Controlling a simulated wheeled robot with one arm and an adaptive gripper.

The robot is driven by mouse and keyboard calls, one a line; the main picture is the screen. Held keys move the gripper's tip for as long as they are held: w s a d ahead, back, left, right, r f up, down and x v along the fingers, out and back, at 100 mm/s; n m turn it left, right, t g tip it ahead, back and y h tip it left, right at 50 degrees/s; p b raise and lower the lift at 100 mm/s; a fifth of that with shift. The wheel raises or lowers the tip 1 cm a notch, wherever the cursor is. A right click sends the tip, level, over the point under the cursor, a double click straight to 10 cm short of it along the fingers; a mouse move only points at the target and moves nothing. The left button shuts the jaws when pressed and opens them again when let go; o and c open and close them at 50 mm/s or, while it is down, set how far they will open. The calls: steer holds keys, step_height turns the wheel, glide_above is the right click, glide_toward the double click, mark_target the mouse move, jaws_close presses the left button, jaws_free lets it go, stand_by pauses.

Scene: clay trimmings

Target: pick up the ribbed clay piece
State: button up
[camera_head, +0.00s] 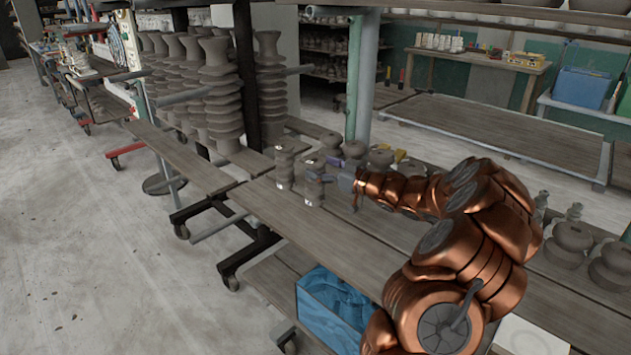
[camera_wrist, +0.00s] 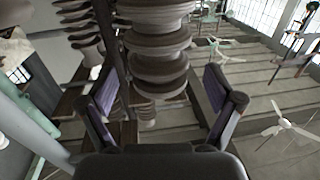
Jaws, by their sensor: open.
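A ribbed grey-brown clay piece (camera_head: 312,194) stands upright on the long wooden shelf, right at the end of my gripper (camera_head: 328,179). In the wrist view a stacked-disc ribbed clay piece (camera_wrist: 158,65) fills the upper middle. It shows between the two fingers of my gripper (camera_wrist: 165,95), with a gap on both sides. The fingers are apart and hold nothing. In the head view the fingers cover part of the piece, so I cannot tell there how far they reach around it.
A similar clay piece (camera_head: 284,165) stands just left of it. Several more clay pieces (camera_head: 380,158) stand behind my arm. Tall ribbed stacks (camera_head: 220,95) and a dark post (camera_head: 245,70) rise at the back left. A blue-lined bin (camera_head: 330,305) sits below. The shelf's front boards (camera_head: 275,212) are clear.

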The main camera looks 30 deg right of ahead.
steer(key=shift+x, duration=1.15)
jaws_close()
